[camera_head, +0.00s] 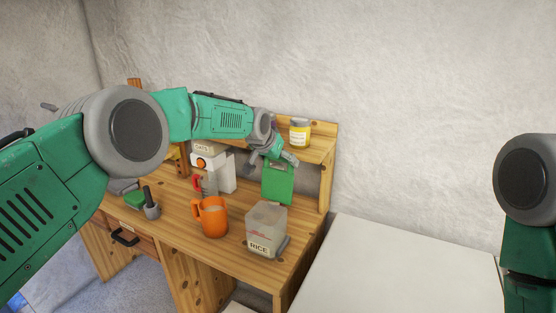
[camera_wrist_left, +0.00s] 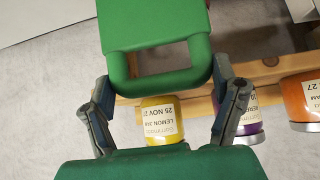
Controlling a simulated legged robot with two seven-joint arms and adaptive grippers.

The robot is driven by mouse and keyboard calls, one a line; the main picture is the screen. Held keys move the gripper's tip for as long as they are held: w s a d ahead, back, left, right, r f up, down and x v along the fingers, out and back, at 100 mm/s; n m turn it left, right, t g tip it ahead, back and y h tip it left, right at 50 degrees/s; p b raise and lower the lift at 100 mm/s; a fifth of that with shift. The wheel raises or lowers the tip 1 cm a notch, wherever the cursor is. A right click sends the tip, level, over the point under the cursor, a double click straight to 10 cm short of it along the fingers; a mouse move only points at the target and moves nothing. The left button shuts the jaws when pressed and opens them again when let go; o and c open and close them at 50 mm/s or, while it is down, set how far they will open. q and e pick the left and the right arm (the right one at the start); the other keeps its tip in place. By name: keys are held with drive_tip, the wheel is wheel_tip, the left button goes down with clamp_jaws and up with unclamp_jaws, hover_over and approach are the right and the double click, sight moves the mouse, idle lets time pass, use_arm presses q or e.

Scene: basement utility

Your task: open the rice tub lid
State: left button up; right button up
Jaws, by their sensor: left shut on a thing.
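The rice tub (camera_head: 267,226) is a clear box with a RICE label, near the right front of the wooden desk. Its green lid (camera_head: 278,185) stands steeply raised at the tub's back edge, with the tub's top uncovered. My left gripper (camera_head: 273,153) is at the lid's upper end and shut on it. In the left wrist view the lid (camera_wrist_left: 155,25) has a loop-shaped handle, and the fingers of my left gripper (camera_wrist_left: 164,95) lie on either side of it. My right gripper is out of view; only part of that arm shows.
An orange mug (camera_head: 211,217) stands left of the tub. A grey cup (camera_head: 151,205), an oats box (camera_head: 203,160) and a red-handled item are further left. A yellow jar (camera_head: 299,132) sits on the shelf. A white surface (camera_head: 390,270) lies to the right, clear.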

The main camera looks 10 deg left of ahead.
use_arm(q)
drive_tip(key=shift+s+f, duration=0.15)
drive_tip(key=shift+f, duration=0.15)
drive_tip(key=o, duration=1.4)
drive_tip(key=shift+o, duration=0.4)
drive_tip(key=shift+d, duration=0.1)
drive_tip(key=shift+r, duration=0.15)
drive_tip(key=shift+s+r, duration=0.15)
drive_tip(key=shift+r, duration=0.3)
drive_tip(key=v, duration=1)
drive_tip(key=shift+s+a, duration=0.25)
